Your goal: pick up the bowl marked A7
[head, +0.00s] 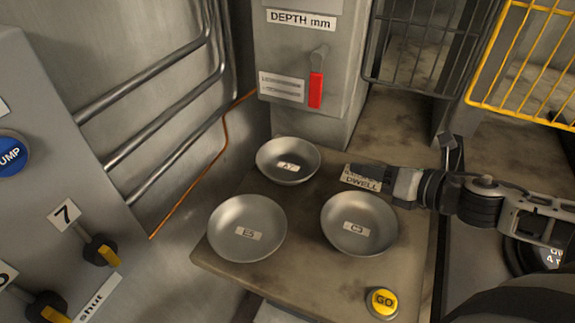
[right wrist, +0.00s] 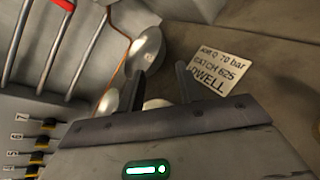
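The bowl marked A7 (head: 288,173) is a shallow grey metal dish, upright at the back of a small stand. Its label faces up. My right gripper (head: 366,174) is to the right of this bowl, apart from it, above a card reading DWELL. In the right wrist view the two dark fingers (right wrist: 160,82) stand apart with nothing gripped. The bowl nearest the orange cable (right wrist: 147,48) there appears to be A7, beyond the left finger; its label cannot be read. My left gripper is not in view.
Bowls E5 (head: 246,229) and C3 (head: 359,224) stand in front of A7 on the stand (head: 300,270). A yellow GO button (head: 382,303) is at its front right. A grey column with a red lever (head: 316,90) rises behind. Pipes and a valve panel are left.

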